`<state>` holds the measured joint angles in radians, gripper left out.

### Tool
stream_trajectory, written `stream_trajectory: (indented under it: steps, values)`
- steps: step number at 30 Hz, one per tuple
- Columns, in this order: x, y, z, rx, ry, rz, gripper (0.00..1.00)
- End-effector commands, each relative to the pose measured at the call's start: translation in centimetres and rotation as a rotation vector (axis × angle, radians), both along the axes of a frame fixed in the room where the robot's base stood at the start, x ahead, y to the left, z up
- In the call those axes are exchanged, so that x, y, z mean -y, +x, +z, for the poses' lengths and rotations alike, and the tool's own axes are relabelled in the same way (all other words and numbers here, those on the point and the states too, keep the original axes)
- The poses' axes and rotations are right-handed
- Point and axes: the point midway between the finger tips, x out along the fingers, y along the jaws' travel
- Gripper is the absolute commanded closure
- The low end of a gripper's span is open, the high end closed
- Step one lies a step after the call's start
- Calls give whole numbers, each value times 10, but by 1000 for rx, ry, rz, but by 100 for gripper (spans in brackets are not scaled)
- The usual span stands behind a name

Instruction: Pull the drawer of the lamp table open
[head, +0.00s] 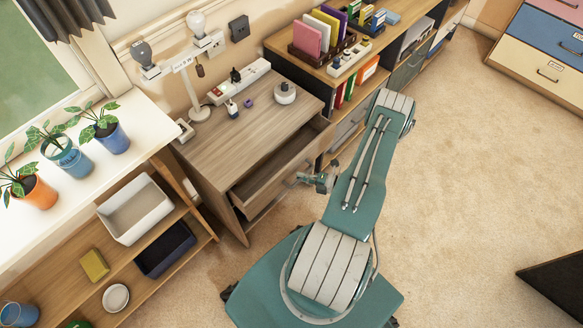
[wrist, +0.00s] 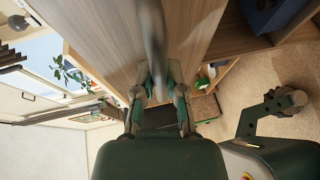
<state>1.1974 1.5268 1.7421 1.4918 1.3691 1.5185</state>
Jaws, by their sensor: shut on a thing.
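The lamp table (head: 235,135) is wooden and stands against the wall in the head view. Its top drawer (head: 268,184) is pulled partly out, with its dark inside showing between the tabletop and the drawer front. My gripper (head: 309,180) is at the drawer front, at the handle. In the wrist view my gripper (wrist: 158,88) has its two fingers on either side of a grey, blurred handle bar (wrist: 152,35), shut on it. The handle is mostly hidden by the gripper in the head view.
A lamp (head: 190,88), a power strip (head: 240,82) and small items stand on the tabletop. A low shelf (head: 158,235) with bins is at left. A bookshelf unit (head: 345,85) adjoins at right. Open carpet (head: 460,150) lies to the right of my arm.

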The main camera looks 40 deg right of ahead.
Motion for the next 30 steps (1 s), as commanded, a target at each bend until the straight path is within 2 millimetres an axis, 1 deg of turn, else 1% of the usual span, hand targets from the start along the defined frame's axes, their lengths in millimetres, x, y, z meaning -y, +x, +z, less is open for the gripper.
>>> stream_trajectory:
  steps: [1, 6, 12, 15, 21, 25, 30]
  values:
    - [1, -17, -3, -9, 4, -8, 100]
    - [4, -64, -3, -9, 3, -9, 100]
    - [8, -117, -3, -8, 1, -8, 100]
    - [10, -140, -3, -7, 1, -6, 100]
    - [12, -175, -3, -7, 0, -2, 100]
    - [13, -190, -3, -7, 0, -1, 100]
    - [14, -199, -3, -7, 0, 1, 100]
